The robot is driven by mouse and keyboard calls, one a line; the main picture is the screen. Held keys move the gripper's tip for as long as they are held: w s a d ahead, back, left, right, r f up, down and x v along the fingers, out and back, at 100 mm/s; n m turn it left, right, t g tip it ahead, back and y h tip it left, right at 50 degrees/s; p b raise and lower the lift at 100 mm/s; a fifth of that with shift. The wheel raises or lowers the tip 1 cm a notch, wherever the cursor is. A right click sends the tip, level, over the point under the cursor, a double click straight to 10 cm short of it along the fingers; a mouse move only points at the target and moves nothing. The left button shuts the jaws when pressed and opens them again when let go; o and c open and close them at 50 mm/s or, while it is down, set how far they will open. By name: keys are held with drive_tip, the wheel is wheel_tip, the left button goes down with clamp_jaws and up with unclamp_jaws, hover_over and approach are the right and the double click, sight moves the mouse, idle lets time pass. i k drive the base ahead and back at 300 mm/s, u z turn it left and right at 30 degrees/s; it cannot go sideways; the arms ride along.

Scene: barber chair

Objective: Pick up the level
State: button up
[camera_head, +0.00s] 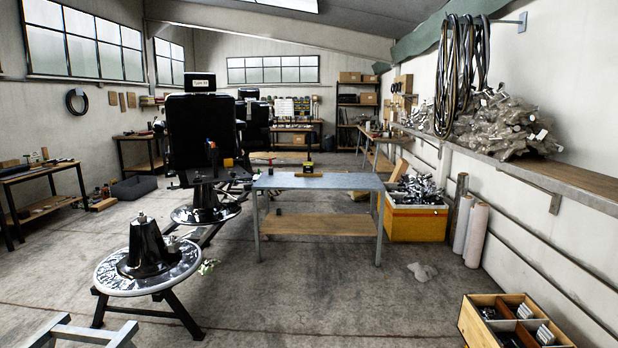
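The level is most likely the thin yellowish bar (309,175) lying across the top of the metal-topped workbench (345,182) in the middle of the room. It is small in this view, so I cannot be sure of it. A small black and yellow item (308,167) stands just behind the bar or on it; I cannot tell which. My gripper is not in view.
A black barber chair (200,130) stands left of the workbench. A round stand (110,275) with a black cone is at the front left. A yellow bin (415,222) stands right of the bench, and a wooden crate (475,325) at the front right. The floor before the bench is mostly clear.

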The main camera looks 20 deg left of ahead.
sight(308, 167)
drive_tip(key=u, duration=0.15)
drive_tip(key=i, duration=1)
drive_tip(key=u, duration=0.3)
drive_tip(key=i, duration=1.15)
drive_tip(key=u, duration=0.5)
drive_tip(key=i, duration=4.4)
drive_tip(key=z, duration=0.05)
